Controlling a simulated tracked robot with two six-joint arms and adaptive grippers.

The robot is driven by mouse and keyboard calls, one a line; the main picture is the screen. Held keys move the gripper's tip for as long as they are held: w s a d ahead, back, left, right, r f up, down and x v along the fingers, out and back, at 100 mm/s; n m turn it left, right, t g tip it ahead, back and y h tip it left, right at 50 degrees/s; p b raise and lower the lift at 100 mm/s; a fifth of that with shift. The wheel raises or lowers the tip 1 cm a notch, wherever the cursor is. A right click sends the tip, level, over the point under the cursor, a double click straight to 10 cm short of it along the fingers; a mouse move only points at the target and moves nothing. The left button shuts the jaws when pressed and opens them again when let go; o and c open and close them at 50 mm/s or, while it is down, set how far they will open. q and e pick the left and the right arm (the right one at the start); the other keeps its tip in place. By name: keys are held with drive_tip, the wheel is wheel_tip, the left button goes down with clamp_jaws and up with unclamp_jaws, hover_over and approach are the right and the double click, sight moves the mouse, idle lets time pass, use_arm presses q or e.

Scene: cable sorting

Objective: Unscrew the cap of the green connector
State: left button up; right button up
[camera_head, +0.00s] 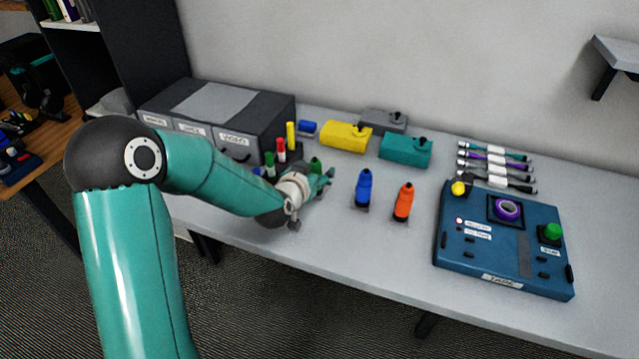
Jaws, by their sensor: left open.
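A green connector (316,163) stands on the table, left of the blue one. Only its upper part shows, and my left gripper hides the rest. My left gripper (322,183) is open, low over the table and right in front of the green connector. I cannot tell whether its fingers are around the connector or beside it, or whether they touch it. My right gripper is not in view.
A blue connector (364,188) and an orange connector (403,202) stand upright to the right. Behind are yellow (345,137), teal (404,151) and grey boxes. A blue panel (500,262) and several cables (497,167) lie right. Labelled drawers (275,110) stand left. The table front is clear.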

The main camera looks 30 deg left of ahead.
use_arm(q)
drive_tip(key=shift+w+a+f, duration=0.1)
drive_tip(key=shift+w+f, duration=0.05)
drive_tip(key=shift+w, duration=0.15)
clamp_jaws()
idle(0.5)
drive_tip(key=shift+r, duration=0.65)
wheel_tip(320, 180, up, 9)
drive_tip(key=shift+r+p, duration=0.1)
drive_tip(key=shift+p, duration=0.7)
wheel_tip(320, 180, up, 10)
drive_tip(key=p, duration=0.4)
drive_tip(key=shift+p, duration=0.3)
